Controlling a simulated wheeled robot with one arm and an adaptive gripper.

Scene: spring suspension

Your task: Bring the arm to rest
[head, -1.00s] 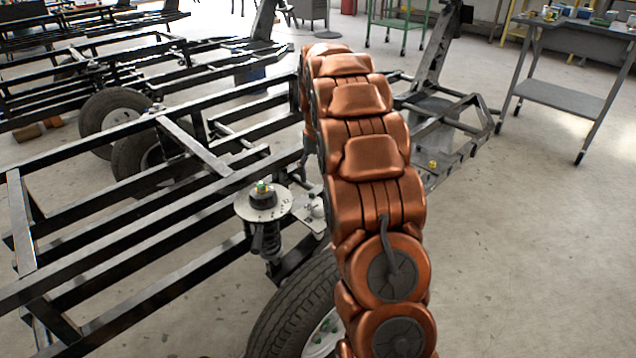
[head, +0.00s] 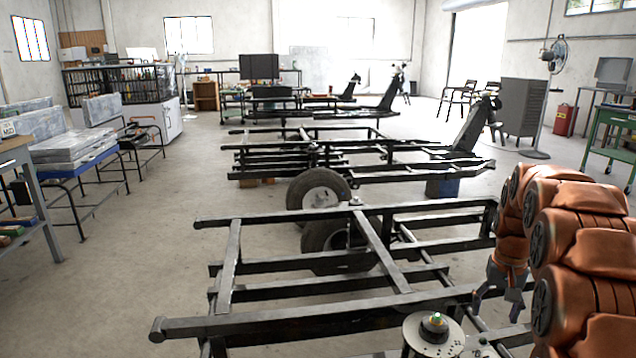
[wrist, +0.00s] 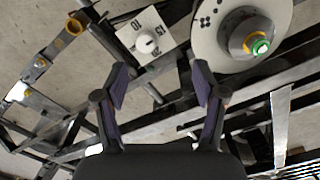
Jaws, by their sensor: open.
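My gripper (head: 498,303) hangs at the end of my folded copper-coloured arm, at the right of the head view. It also shows in the wrist view (wrist: 158,70), with its two dark fingers spread and nothing between them. The suspension's round pale top plate (head: 415,336) is at the bottom of the head view, left of my gripper, with a green-tipped nut (head: 435,322) at its centre. The plate (wrist: 208,48) shows in the wrist view at upper right, beyond the fingers. The lower part of the suspension is out of the head view.
A black chassis frame (head: 232,265) fills the lower middle, with wheels and further frames behind it. A white numbered dial plate (wrist: 146,42) lies beyond the fingertips in the wrist view. A bench (head: 25,150) stands at left. Bare floor lies between the bench and frames.

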